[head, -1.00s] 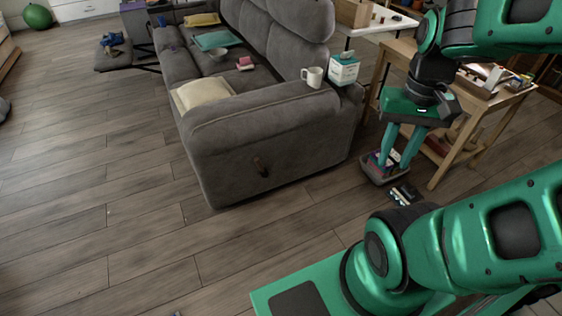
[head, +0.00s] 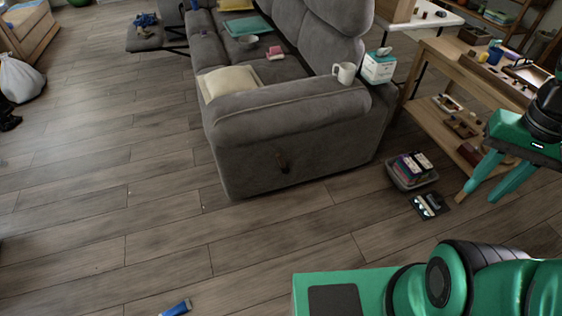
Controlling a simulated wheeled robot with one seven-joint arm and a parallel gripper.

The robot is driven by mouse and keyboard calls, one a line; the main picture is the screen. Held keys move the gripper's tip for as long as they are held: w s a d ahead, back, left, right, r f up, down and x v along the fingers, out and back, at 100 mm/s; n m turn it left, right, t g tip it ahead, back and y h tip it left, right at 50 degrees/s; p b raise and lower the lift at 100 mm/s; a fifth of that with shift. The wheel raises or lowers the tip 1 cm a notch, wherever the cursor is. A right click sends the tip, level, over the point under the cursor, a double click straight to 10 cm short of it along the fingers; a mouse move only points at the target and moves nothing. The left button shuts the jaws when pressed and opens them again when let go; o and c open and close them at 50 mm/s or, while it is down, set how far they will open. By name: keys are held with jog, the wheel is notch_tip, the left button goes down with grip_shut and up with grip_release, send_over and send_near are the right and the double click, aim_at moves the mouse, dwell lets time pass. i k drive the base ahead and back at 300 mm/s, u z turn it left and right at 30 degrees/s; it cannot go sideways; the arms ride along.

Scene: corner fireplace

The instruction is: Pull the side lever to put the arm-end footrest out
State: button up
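The grey sofa (head: 300,125) stands ahead of me with its near arm end facing me.
A grey bin (head: 412,184) of boxes and a dark flat item (head: 430,206) lie on the floor right of the sofa. A wooden table (head: 440,70) stands behind. A mug (head: 344,72) and tissue box (head: 379,66) sit by the sofa arm. Floor before the lever is clear.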

aim_at(280, 160)
jog(key=z, duration=0.05)
jog(key=i, duration=1)
jog(key=u, duration=0.05)
